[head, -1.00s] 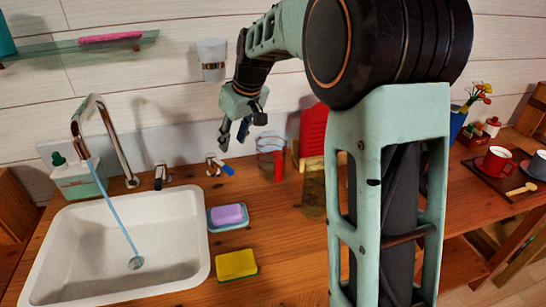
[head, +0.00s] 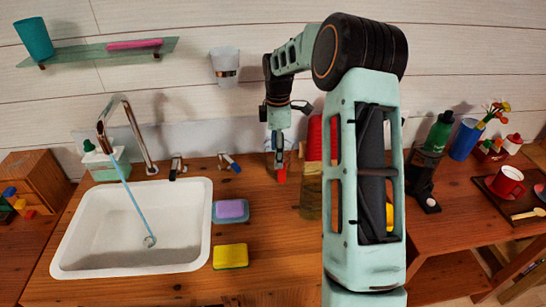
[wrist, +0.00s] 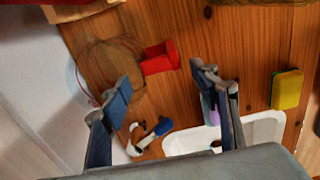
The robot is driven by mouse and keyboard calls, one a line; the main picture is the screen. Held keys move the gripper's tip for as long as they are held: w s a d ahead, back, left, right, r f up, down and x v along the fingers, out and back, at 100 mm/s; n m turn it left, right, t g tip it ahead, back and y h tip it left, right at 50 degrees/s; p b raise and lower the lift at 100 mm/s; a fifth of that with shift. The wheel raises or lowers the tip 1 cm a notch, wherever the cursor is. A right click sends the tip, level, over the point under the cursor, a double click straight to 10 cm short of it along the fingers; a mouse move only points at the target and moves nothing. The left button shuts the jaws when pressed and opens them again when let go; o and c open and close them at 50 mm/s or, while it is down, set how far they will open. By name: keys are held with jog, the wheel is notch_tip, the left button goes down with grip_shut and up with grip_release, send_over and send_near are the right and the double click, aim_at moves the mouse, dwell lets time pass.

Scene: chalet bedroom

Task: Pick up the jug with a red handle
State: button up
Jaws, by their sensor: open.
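The clear glass jug stands on the wooden counter by the wall, partly hidden behind my gripper in the head view. Its red handle (head: 281,176) shows just below the fingers. In the wrist view the jug (wrist: 108,68) is seen from above at upper left, with its red handle (wrist: 159,58) pointing right. My gripper (head: 278,147) is open and points down over the jug. In the wrist view the fingers (wrist: 160,78) are spread wide, with the handle beyond the gap between them. Nothing is between the fingers, and they appear apart from the jug.
A white sink (head: 135,255) with a tap (head: 128,135) is at left. A purple soap (head: 230,209) and yellow sponge (head: 230,256) lie beside it. A blue-handled valve (head: 229,162), a red object (head: 314,138) and an amber glass (head: 311,192) stand near the jug.

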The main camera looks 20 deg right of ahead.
notch_tip(320, 180, down, 6)
jog(key=shift+r, duration=0.25)
jog(key=shift+s+d+f+p, duration=0.1)
jog(key=shift+s+f+p, duration=0.15)
jog(key=shift+f, duration=0.35)
notch_tip(320, 180, down, 4)
jog(key=shift+d+f+p, duration=0.1)
jog(key=shift+f+p, duration=0.05)
jog(key=shift+p, duration=0.25)
jog(key=c, duration=1.4)
